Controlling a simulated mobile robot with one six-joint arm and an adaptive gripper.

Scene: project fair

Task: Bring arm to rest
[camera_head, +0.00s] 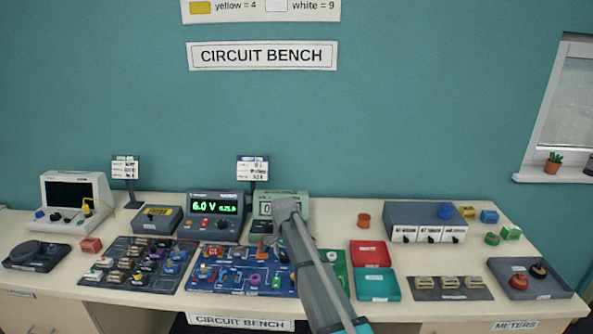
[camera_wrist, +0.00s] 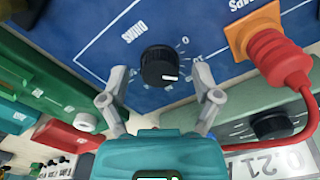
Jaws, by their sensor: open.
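My gripper (camera_wrist: 159,76) is open in the wrist view, its two grey fingers spread on either side of a black knob (camera_wrist: 160,66). The knob has a white pointer mark and sits on a blue board (camera_wrist: 100,30) marked OHMS. Nothing is held, and I cannot tell whether the fingers touch the knob. In the head view my arm (camera_head: 315,270) reaches up from the bottom over the bench, and its fingers cannot be made out. The blue board (camera_head: 225,281) is partly behind the arm there.
A red plug (camera_wrist: 275,55) with a cable is beside the fingers. The bench also holds a power supply (camera_head: 214,225) reading 6.0 V, a green meter (camera_head: 265,207) partly hidden by my arm, red (camera_head: 369,246) and teal (camera_head: 376,293) trays, and a grey drawer unit (camera_head: 395,217).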

